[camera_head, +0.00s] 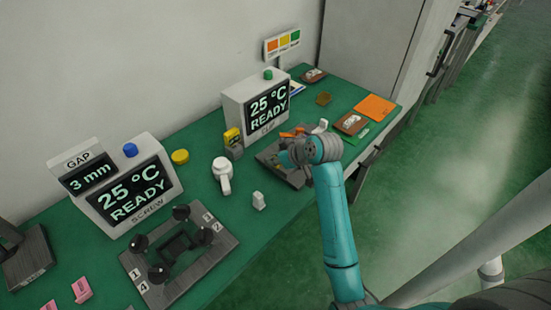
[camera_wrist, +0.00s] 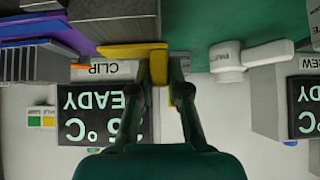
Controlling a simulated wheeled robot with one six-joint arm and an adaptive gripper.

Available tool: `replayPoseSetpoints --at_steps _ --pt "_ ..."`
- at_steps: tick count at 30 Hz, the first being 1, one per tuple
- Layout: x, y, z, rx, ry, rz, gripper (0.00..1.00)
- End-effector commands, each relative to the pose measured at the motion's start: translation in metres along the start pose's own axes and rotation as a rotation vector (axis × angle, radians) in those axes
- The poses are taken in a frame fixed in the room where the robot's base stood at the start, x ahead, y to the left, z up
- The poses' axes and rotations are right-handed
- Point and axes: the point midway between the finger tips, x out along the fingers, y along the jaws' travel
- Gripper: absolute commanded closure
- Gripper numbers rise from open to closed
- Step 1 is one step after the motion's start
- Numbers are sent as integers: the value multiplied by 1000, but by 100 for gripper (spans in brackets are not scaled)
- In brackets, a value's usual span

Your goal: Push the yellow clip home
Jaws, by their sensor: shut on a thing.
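My gripper (camera_wrist: 159,72) is shut on a yellow piece (camera_wrist: 128,50), which I take to be the yellow clip. A short stub of it lies between the fingertips, and a flat bar runs left across the wrist view. The bar's left end lies against or over the edge of a grey block (camera_wrist: 115,12); I cannot tell whether they touch. In the head view my gripper (camera_head: 285,156) is over the dark grey clip fixture (camera_head: 268,158), and the held piece is hidden or too small to tell. Another yellow block (camera_head: 231,136) stands left of the CLIP display.
The CLIP display (camera_head: 258,100) stands behind the fixture and reads 25 °C READY. The screw fixture (camera_head: 180,255) is further left. Orange and brown cards (camera_head: 374,107) lie at the right.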

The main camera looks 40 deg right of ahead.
Motion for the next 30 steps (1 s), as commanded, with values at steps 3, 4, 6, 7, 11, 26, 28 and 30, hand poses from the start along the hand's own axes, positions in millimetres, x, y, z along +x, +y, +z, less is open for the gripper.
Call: replayPoseSetpoints --at_steps 3,4,6,7,11,26,28,30 --pt "0 3 0 1 0 1 100" --pt "0 6 0 1 0 1 100" --pt "0 16 0 3 0 3 100" --pt "0 20 0 3 0 4 100" --pt "0 44 0 3 1 3 100" --pt "0 52 0 1 1 4 58" --pt "0 52 0 0 0 3 58" --pt "0 52 0 0 0 2 58"
